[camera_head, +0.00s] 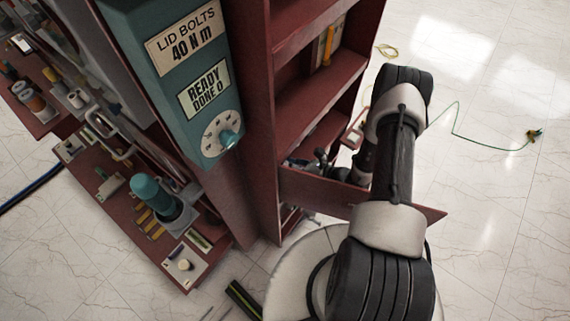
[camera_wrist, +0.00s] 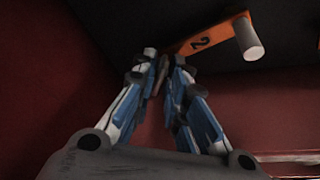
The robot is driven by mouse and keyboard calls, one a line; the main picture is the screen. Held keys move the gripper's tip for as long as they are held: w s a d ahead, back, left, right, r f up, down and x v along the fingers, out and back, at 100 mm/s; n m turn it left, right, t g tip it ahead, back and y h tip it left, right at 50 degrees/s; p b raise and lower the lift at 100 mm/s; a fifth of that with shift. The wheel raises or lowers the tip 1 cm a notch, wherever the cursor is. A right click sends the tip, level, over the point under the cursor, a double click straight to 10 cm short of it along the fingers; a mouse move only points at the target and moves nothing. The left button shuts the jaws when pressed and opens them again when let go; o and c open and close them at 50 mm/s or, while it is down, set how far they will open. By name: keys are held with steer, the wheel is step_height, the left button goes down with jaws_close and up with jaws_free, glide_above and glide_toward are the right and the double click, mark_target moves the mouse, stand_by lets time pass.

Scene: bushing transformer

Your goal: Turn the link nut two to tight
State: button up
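An orange link (camera_wrist: 205,40) marked "2" shows in the wrist view under a dark surface. A pale cylindrical handle (camera_wrist: 248,38) stands out from its right end. My gripper (camera_wrist: 164,62) has its blue and white fingers drawn close together at the left end of the link. A small brownish piece (camera_wrist: 162,72) shows between the fingertips; it may be the link nut, but its shape is unclear. Whether the fingers grip it cannot be told. In the head view my gripper is a dark shape (camera_head: 322,160) in the red cabinet, and the link and nut are hidden there.
Red cabinet walls (camera_wrist: 60,75) enclose my gripper closely. A red panel (camera_head: 320,192) juts out beside my arm. A teal unit (camera_head: 185,75) reads "LID BOLTS 40 N m" and "READY DONE 0". A tool shelf (camera_head: 150,250) stands at left. Open tiled floor lies at right.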

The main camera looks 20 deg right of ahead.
jaws_close()
steer(key=shift+f, duration=0.1)
steer(key=shift+w+d+f+m+y+b, duration=0.15)
steer(key=shift+m+y+b, duration=0.45)
steer(key=shift+m+b, duration=0.4)
steer(key=m+y+b, duration=0.1)
steer(key=m+b, duration=0.2)
steer(key=shift+f+g+y+b, duration=0.2)
steer(key=shift+g+y+b, duration=0.1)
steer(key=shift+y, duration=0.1)
steer(key=m+y+b, duration=0.1)
steer(key=m+b, duration=0.1)
steer(key=m, duration=0.2)
steer(key=shift+d+y+b, duration=0.1)
steer(key=shift+y+b, duration=0.2)
steer(key=shift+y, duration=0.1)
steer(key=shift+m, duration=0.4)
steer(key=shift+o, duration=2.3)
jaws_free()
